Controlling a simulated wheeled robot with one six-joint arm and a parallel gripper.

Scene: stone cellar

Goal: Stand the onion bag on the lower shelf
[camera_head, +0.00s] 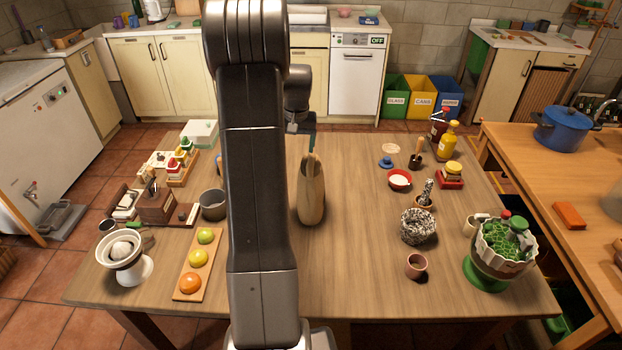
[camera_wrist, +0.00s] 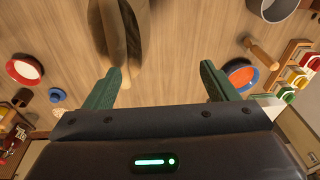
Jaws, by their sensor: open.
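A tall tan bag (camera_head: 311,192), which looks like the onion bag, stands upright on the wooden table just right of my arm. Its contents cannot be made out. It also shows in the wrist view (camera_wrist: 122,35), blurred, at the top left of centre. My gripper (camera_wrist: 160,69) is open, with its two green fingers apart and nothing between them. The bag lies beyond the fingertips, nearer the left finger. In the head view a green finger shows at the bag's top; I cannot tell whether it touches. I cannot make out the lower shelf for certain.
A fruit board (camera_head: 186,282), a grey pot (camera_head: 213,205) and a white juicer (camera_head: 130,266) stand left. A speckled bowl (camera_head: 418,226), a brown cup (camera_head: 416,266) and a green-based planter (camera_head: 490,272) stand right.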

